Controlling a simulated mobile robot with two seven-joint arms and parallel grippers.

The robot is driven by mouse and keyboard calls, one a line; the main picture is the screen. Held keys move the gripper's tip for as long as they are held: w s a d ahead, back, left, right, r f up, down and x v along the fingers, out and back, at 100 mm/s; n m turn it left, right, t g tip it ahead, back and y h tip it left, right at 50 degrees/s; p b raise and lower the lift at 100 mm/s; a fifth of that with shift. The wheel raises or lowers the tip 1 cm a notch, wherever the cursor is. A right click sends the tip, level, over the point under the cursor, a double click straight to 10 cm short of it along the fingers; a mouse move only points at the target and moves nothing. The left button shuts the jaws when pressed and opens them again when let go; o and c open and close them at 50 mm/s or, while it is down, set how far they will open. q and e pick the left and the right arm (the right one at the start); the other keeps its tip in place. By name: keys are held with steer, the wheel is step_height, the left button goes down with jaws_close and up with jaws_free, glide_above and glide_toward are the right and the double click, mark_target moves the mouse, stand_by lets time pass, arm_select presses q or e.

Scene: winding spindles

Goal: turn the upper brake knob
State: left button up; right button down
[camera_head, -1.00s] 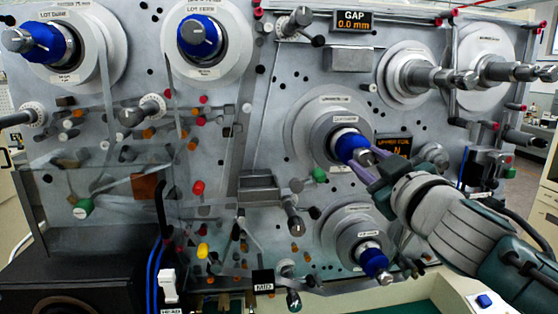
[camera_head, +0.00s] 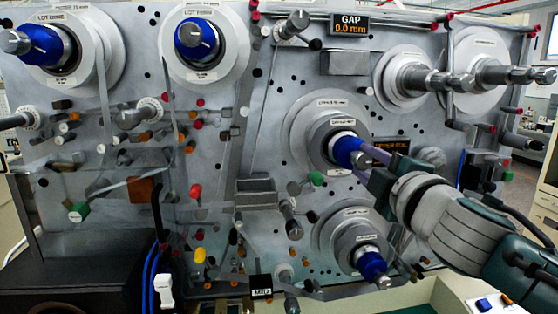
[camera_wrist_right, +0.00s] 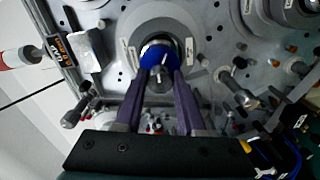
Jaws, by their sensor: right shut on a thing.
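The upper brake knob (camera_head: 346,150) is a blue cylinder with a grey end, sticking out from a round grey flange at right of centre in the head view. It also shows in the right wrist view (camera_wrist_right: 158,52), between the two fingers. My right gripper (camera_head: 366,164) comes in from the lower right and is shut on the knob; its purple fingers lie on either side of the knob's end in the right wrist view (camera_wrist_right: 160,76). The fingers and wrist partly hide the knob's end in the head view. My left gripper is not in view.
A lower blue knob (camera_head: 371,264) on its own flange sits below my right wrist. Two large spindles with blue hubs (camera_head: 197,38) are at the upper left. Grey shafts (camera_head: 437,80) stick out at the upper right. A small display (camera_head: 391,147) is just beside the gripper.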

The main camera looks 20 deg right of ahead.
steer(key=shift+r+n, duration=0.1)
steer(key=shift+n, duration=0.2)
steer(key=shift+a, duration=0.1)
steer(key=c, duration=0.5)
jaws_free()
steer(key=b+v, duration=0.2)
steer(key=v, duration=0.8)
